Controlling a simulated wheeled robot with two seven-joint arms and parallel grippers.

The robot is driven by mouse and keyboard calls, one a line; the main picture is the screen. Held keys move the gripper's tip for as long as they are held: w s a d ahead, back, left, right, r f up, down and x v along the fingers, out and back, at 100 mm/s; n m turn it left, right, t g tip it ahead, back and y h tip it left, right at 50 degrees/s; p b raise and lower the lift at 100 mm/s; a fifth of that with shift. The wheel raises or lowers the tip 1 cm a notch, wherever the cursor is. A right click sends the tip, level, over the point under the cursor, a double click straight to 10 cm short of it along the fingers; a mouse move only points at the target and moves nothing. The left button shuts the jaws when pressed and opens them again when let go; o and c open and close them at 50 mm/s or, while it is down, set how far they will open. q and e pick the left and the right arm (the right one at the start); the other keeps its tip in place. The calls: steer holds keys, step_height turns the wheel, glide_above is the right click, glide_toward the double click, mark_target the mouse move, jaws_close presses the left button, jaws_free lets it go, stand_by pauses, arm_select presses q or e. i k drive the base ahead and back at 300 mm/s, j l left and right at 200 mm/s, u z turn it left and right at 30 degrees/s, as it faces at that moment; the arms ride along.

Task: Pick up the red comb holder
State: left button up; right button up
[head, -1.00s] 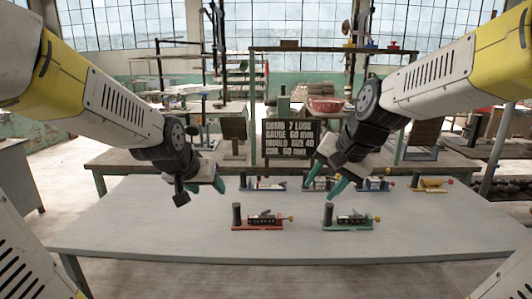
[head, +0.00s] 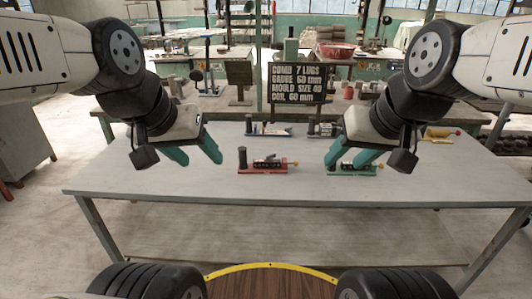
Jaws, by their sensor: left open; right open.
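The red comb holder (head: 266,169) sits near the middle of the grey table (head: 200,200). It has a red base, a black post at its left end and a small yellow-orange knob at its right. My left gripper (head: 200,158) is open and empty, to the left of the red holder and apart from it. My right gripper (head: 348,158) is open, in front of the green comb holder (head: 352,169) in the picture and partly hiding it. I cannot tell whether it touches that holder.
A black sign (head: 299,84) with white text stands behind. More holders sit in a back row: a blue one (head: 268,130), another (head: 322,131) partly hidden, and a yellow one (head: 440,132) at right. The table's front left is clear.

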mark_target(258, 166)
steer(key=l+u, duration=0.25)
steer(key=l, duration=0.5)
steer(key=k+l+u, duration=0.2)
steer(key=l, duration=0.6)
steer(key=i+j+z, duration=0.1)
steer(key=i+j, duration=0.2)
steer(key=i+j+z, duration=0.15)
steer(key=j, duration=0.25)
steer(key=i+j+z, duration=0.1)
steer(key=i+j, duration=0.25)
steer(key=i+j+z, duration=0.15)
steer(key=j, duration=0.3)
steer(key=k+l, duration=0.1)
steer(key=k, duration=0.3)
